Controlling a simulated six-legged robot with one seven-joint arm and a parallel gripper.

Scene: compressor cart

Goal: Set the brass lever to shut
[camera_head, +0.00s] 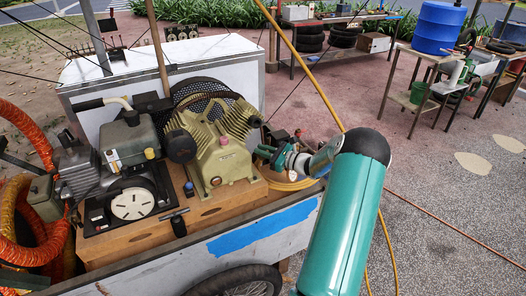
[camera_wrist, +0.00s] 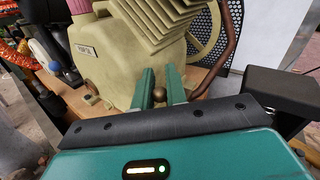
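The cream-green compressor (camera_head: 222,150) sits on the cart's wooden deck. In the wrist view its body (camera_wrist: 110,60) fills the upper middle. A small round brass-coloured knob (camera_wrist: 159,94), which looks like the end of the brass lever, shows between the two green fingers of my gripper (camera_wrist: 161,80). The rest of the lever is hidden. The fingertips are a little apart, and the knob spans most of the gap. I cannot tell whether they press on it. In the head view my gripper (camera_head: 264,154) is at the compressor's right side, and the lever cannot be made out.
The engine (camera_head: 125,145) stands left of the compressor, with orange hose (camera_head: 22,130) beyond it. A belt wheel (camera_wrist: 207,30) and a reddish-brown pipe (camera_wrist: 228,45) are close to the fingers. Paving at right is open.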

